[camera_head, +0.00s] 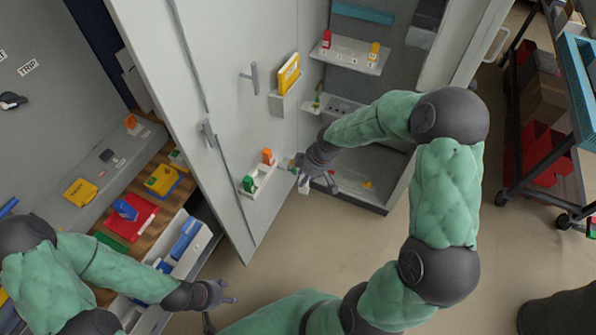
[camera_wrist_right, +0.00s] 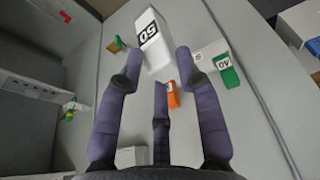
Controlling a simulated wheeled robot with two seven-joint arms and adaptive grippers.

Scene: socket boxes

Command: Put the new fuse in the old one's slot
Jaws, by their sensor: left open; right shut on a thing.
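My right gripper (camera_head: 305,182) is in front of the open cabinet, beside its door; its fingers (camera_wrist_right: 160,70) show in the right wrist view. It is shut on a white block marked 50 (camera_wrist_right: 150,42), which reaches beyond the fingertips; how firmly the fingers touch it is unclear. A door rack (camera_head: 262,180) holds a green fuse (camera_head: 249,184) and an orange fuse (camera_head: 267,156). Inside the cabinet, an upper shelf (camera_head: 350,57) carries a red fuse (camera_head: 326,39) and a yellow fuse (camera_head: 374,50). A small green piece (camera_head: 317,101) stands on a lower shelf. My left gripper (camera_head: 219,306) is open and empty.
A yellow booklet (camera_head: 289,74) sits in a door holder above the rack. Left of the door is a wooden shelf with a red tray (camera_head: 132,219) and coloured boxes. A cart (camera_head: 540,150) stands at right. The floor below the door is clear.

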